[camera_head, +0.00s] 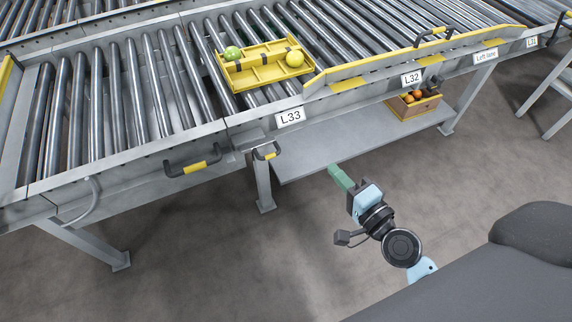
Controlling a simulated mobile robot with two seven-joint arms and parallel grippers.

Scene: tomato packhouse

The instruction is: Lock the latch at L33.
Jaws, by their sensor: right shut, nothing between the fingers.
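The white L33 label (290,116) is on the front rail of the roller conveyor. My right gripper (336,172) has green fingers and is shut and empty. It is over the floor in front of the lower shelf, right of the latch and apart from it. My left gripper is not in view.
A black-and-yellow bar handle (193,167) sticks out from the rail left of the latch. A yellow tray (265,75) with a green and a yellow tomato sits on the rollers. A box (413,107) stands on the lower shelf (330,150). The floor in front is clear.

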